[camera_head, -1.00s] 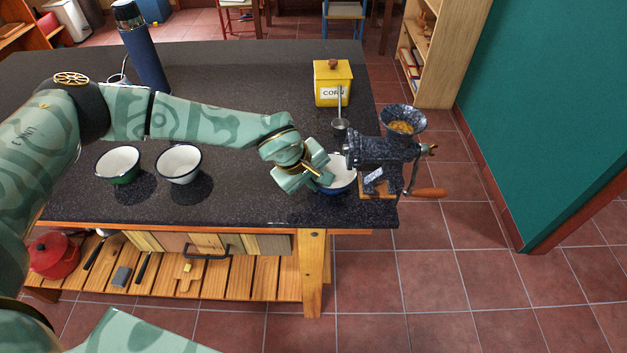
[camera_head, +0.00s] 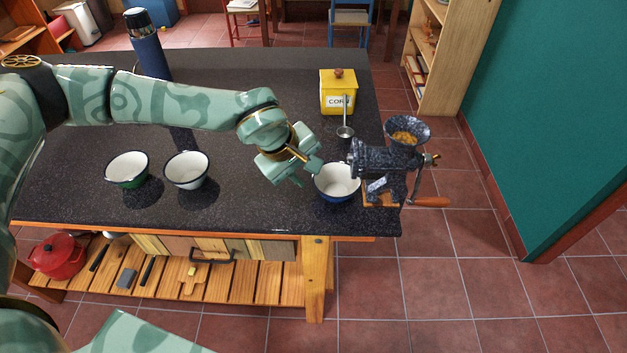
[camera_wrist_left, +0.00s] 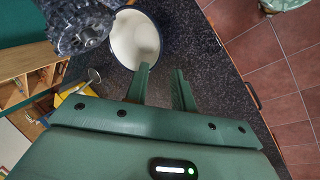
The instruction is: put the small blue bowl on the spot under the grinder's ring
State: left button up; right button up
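The small blue bowl (camera_head: 337,190), white inside, stands upright on the dark counter, just left of and partly below the ring end (camera_head: 354,158) of the speckled grinder (camera_head: 385,160). I cannot tell whether it is exactly on the spot, which is hidden. My left gripper (camera_head: 311,175) is beside the bowl's left side. In the left wrist view the gripper (camera_wrist_left: 161,80) has its fingers apart with nothing between them. The bowl (camera_wrist_left: 134,40) lies just beyond one fingertip there, and the grinder (camera_wrist_left: 76,24) is beside it. My right gripper is not in view.
A green bowl (camera_head: 127,170) and a white bowl with a dark rim (camera_head: 187,170) stand to the left. A yellow corn canister (camera_head: 338,92) and a ladle (camera_head: 345,130) are behind the bowl. A blue flask (camera_head: 149,50) stands far left. The counter's front edge is close to the bowl.

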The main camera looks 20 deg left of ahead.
pick_arm(q)
jog(key=shift+v, duration=1.6)
